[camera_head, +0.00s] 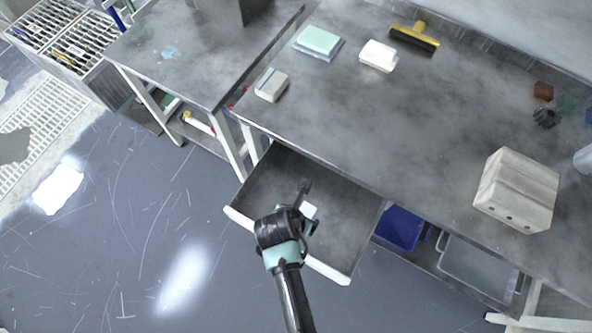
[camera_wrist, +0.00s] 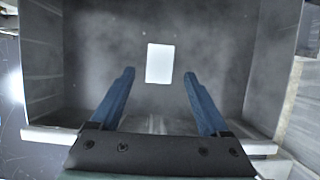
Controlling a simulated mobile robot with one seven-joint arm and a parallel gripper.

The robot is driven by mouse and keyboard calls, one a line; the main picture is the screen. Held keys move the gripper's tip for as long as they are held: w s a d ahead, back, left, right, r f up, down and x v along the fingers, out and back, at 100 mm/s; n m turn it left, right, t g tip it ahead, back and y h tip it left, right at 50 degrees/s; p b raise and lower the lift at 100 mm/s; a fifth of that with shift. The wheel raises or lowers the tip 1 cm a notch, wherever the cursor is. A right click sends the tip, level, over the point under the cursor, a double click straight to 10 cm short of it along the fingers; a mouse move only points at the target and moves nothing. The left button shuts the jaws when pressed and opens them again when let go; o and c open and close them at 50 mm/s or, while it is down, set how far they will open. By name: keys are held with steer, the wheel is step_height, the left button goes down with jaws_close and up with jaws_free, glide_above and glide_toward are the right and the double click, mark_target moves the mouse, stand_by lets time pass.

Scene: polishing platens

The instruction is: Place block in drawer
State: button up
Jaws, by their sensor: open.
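The drawer (camera_head: 345,225) under the grey workbench is pulled open, and its inside shows in the wrist view (camera_wrist: 100,40). A small white rectangular block (camera_wrist: 159,63) lies on the drawer floor in the wrist view, ahead of the fingertips. My gripper (camera_wrist: 158,74) has its two blue fingers spread apart, with nothing held between them. In the head view my gripper (camera_head: 304,187) is over the drawer and my arm hides part of the drawer floor.
The workbench (camera_head: 420,130) holds a small beige block (camera_head: 271,85), a teal-topped block (camera_head: 318,40), a white block (camera_head: 378,55), a yellow-handled brush (camera_head: 414,37) and a large beige block (camera_head: 516,190). A blue bin (camera_head: 399,228) sits below. Floor left of the drawer is open.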

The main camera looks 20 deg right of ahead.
steer(key=p+v, duration=0.1)
steer(key=v, duration=0.7)
steer(key=w+r+m+t, duration=0.5)
steer(key=w+r, duration=0.7)
steer(key=w, duration=0.1)
steer(key=w+a+r+m+t, duration=0.1)
steer(key=w+r+m+t, duration=0.2)
steer(key=r, duration=0.5)
steer(key=w+a+r+m+t+y, duration=0.1)
steer(key=w+r+m+t, duration=0.15)
steer(key=r, duration=0.55)
steer(key=w+a+r+m+t, duration=0.1)
steer(key=w+r+m+t, duration=0.15)
steer(key=r, duration=0.55)
step_height(320, 180, up, 17)
steer(key=a+m+t, duration=0.2)
steer(key=m+t, duration=0.3)
steer(key=s+a+r+m+t+y, duration=0.1)
steer(key=s+r+m+t, duration=0.2)
steer(key=s+r, duration=0.3)
steer(key=s+a+r+m+t+y, duration=0.1)
steer(key=s+r+m+t, duration=0.2)
steer(key=r, duration=1)
steer(key=s+m, duration=0.1)
steer(key=s, duration=0.2)
steer(key=shift+s+m+t+y, duration=0.3)
